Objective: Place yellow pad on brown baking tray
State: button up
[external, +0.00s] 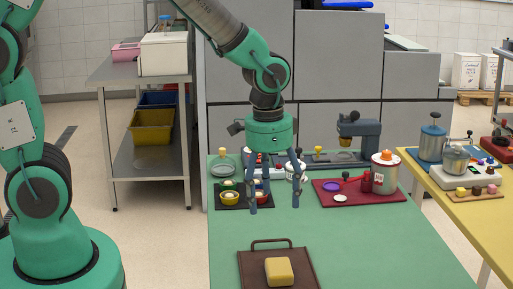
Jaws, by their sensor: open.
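A brown baking tray (252,265) with a raised handle at its far end lies at the near end of the green table, partly cut off by the bottom of the picture. A yellow pad (279,271), a rounded block, sits on the tray. My gripper (275,195) hangs fingers down above the table, farther back than the tray. Its fingers are spread open with nothing between them, and it is apart from the pad.
A dark mat with small bowls (230,197) lies behind my gripper to the left. The green table (400,240) is clear right of the tray. A yellow table (470,215) with appliances stands at right.

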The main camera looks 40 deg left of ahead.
jog(key=s+a+r+n+t, duration=0.2)
jog(key=a+r+n, duration=0.1)
jog(key=a+r, duration=1.05)
jog(key=s+a+r+n+t, duration=0.3)
jog(key=s+a+r+n, duration=0.1)
jog(key=s+a+r, duration=0.6)
jog(key=shift+s+a+r+n, duration=0.35)
jog(key=shift+s+r+n, duration=0.05)
jog(key=shift+s+r, duration=0.45)
